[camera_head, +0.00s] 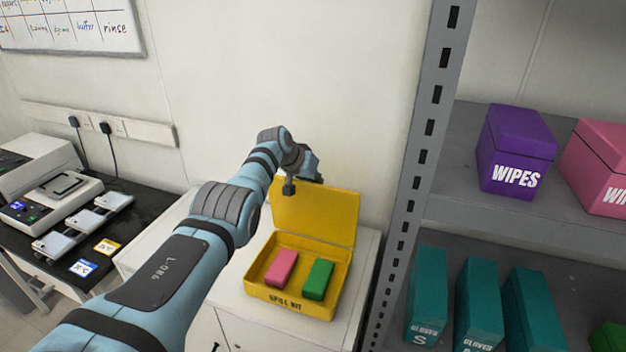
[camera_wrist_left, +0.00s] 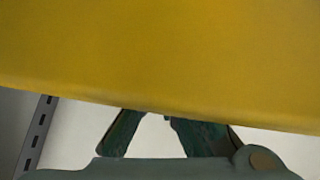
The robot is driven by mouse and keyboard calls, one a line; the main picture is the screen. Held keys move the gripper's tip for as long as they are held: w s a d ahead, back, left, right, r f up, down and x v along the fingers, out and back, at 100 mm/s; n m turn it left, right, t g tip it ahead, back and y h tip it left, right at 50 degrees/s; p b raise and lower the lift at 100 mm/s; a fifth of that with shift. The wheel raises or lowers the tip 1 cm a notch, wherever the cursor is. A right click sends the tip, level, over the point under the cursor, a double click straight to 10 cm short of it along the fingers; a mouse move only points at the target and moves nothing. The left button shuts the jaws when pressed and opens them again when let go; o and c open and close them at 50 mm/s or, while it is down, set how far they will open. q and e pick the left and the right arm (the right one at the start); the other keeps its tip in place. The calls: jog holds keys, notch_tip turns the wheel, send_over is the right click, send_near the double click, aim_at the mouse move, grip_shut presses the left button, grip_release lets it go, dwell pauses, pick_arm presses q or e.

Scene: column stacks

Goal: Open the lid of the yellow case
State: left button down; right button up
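The yellow case (camera_head: 262,291), marked "SPILL KIT", stands on a white cabinet. Its lid (camera_head: 325,213) is raised, tilted back near the wall, and the inside is exposed. A pink block (camera_head: 281,267) and a green block (camera_head: 317,279) lie inside. My left gripper (camera_head: 304,184) is at the upper left edge of the lid, with its fingers apart. In the left wrist view the yellow lid (camera_wrist_left: 170,55) fills the upper part and hides the fingertips; whether they touch it cannot be told. My right gripper is in neither view.
A grey shelf post (camera_head: 415,165) stands close to the right of the case. The shelves hold a purple wipes box (camera_head: 514,150), a pink box (camera_head: 598,168) and teal glove boxes (camera_head: 478,305). A black bench (camera_head: 95,235) with lab devices is at left.

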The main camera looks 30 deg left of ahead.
pick_arm(q)
jog(key=shift+s+d+f, duration=0.1)
jog(key=shift+d+f, duration=0.25)
jog(key=shift+f, duration=0.05)
jog(key=c, duration=1.5)
grip_release()
jog(key=shift+d, duration=0.2)
jog(key=shift+o, duration=1.3)
jog(key=shift+w+d+r, duration=0.1)
jog(key=shift+w+d, duration=0.05)
jog(key=shift+w, duration=0.15)
notch_tip(320, 180, up, 9)
send_over(303, 182)
jog(key=shift+r, duration=0.2)
